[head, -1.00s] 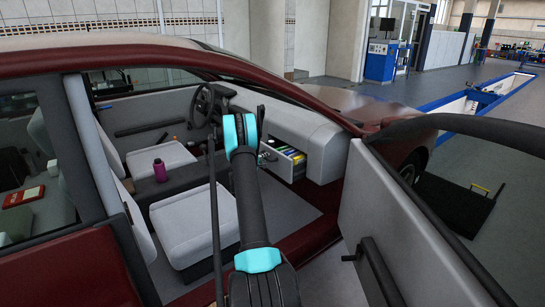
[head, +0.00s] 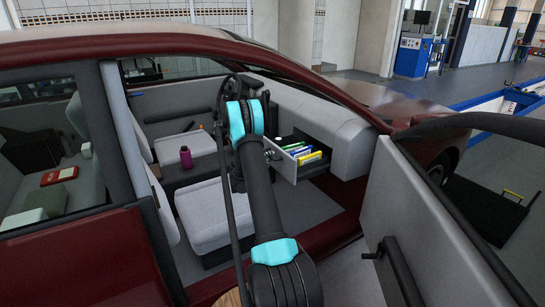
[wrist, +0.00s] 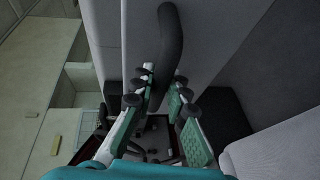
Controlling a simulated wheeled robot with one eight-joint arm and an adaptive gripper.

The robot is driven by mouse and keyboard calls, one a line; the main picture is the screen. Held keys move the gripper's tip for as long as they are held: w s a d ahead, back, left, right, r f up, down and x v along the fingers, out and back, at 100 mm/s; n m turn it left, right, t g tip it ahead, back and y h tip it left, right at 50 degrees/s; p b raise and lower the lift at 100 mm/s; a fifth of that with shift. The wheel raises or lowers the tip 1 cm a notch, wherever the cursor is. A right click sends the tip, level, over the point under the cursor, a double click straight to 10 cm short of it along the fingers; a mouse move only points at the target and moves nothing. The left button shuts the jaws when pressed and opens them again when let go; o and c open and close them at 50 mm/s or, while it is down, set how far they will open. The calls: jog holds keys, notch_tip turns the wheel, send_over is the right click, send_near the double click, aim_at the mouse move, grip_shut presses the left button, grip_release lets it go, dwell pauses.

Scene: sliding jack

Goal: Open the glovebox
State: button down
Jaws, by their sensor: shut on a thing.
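The glovebox (head: 284,167) is a grey drawer in the dashboard on the passenger side. It stands pulled out, and coloured items (head: 300,152) show inside it. My gripper (head: 269,155) is at the drawer's front, mostly hidden behind my arm in the head view. In the wrist view my gripper (wrist: 160,112) has its green-padded fingers on either side of a dark curved handle (wrist: 170,45) in front of a grey panel. The fingers are shut on this handle; the exact contact is hard to see.
The open car door (head: 430,240) stands at the right. The front seat (head: 205,215) is to the left of my arm, and a purple bottle (head: 186,157) stands beyond it. The red door sill (head: 325,235) runs below. Free floor space lies in front of the drawer.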

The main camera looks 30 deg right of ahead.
dwell(0.3)
jog(key=c, duration=1.5)
grip_release()
jog(key=v, duration=1.2)
jog(key=s+a+r+m+g+y, duration=0.1)
jog(key=s+a+r+y, duration=0.25)
jog(key=s, duration=0.55)
jog(key=s+a+r+m+g+y, duration=0.1)
jog(key=s+a+r+m+y, duration=0.25)
jog(key=s, duration=0.65)
jog(key=s+a+f+y, duration=0.1)
jog(key=s+a+y, duration=0.1)
jog(key=s+a, duration=0.3)
jog(key=s+a+f+y, duration=0.1)
jog(key=s+a, duration=0.5)
jog(key=s, duration=0.6)
jog(key=s+a+g+y, duration=0.1)
jog(key=s+a+y, duration=0.3)
jog(key=s+a, duration=0.2)
jog(key=shift+s+a+f, duration=0.15)
jog(key=shift+s+f, duration=0.05)
jog(key=shift+s, duration=0.45)
jog(key=shift+s+a+f, duration=0.1)
jog(key=shift+s+f, duration=0.1)
jog(key=shift+s, duration=0.45)
